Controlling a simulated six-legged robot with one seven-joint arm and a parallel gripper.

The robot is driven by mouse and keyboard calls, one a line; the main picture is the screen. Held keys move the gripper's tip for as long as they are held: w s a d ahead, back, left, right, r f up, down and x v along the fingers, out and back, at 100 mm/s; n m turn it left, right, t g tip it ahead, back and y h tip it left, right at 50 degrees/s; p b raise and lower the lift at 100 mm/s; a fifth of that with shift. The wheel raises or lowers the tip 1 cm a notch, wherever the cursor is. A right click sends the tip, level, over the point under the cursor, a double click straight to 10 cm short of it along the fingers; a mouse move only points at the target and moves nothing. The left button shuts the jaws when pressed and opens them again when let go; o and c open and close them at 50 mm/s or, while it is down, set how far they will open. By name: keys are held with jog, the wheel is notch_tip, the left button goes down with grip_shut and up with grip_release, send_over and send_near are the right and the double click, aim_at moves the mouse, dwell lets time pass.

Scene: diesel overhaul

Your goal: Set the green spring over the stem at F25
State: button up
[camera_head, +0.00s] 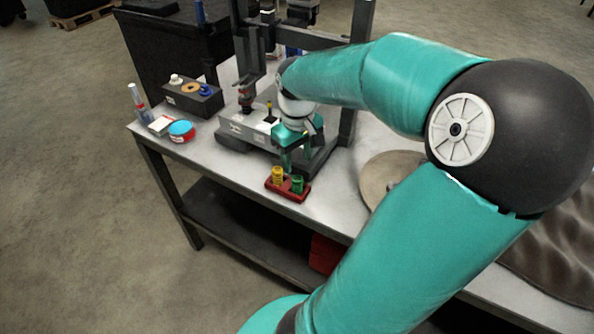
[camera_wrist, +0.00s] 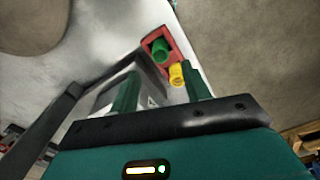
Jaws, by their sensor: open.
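The green spring (camera_head: 297,184) stands upright in a small red tray (camera_head: 286,194) at the bench's front edge. A yellow spring (camera_head: 278,174) stands left of it in the same tray. The wrist view also shows the green spring (camera_wrist: 160,50) and the yellow spring (camera_wrist: 177,75), beyond my fingertips. My gripper (camera_head: 297,160) is open and empty, pointing down just above and behind the tray. A dark stem with a yellow tip (camera_head: 269,108) rises from a grey block (camera_head: 238,131) left of my gripper. I cannot read whether it is marked F25.
A press frame (camera_head: 360,70) stands behind my gripper. A dark box with rings (camera_head: 193,97), a blue-topped round tin (camera_head: 181,129) and a bottle (camera_head: 138,100) stand at the left. A round disc (camera_head: 385,172) lies to the right. The bench's front edge is close to the tray.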

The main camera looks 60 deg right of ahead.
aim_at(297, 178)
jog(key=shift+f, duration=3.8)
jog(key=c, duration=1)
jog(key=shift+r, duration=5.25)
jog(key=shift+w+r, duration=0.1)
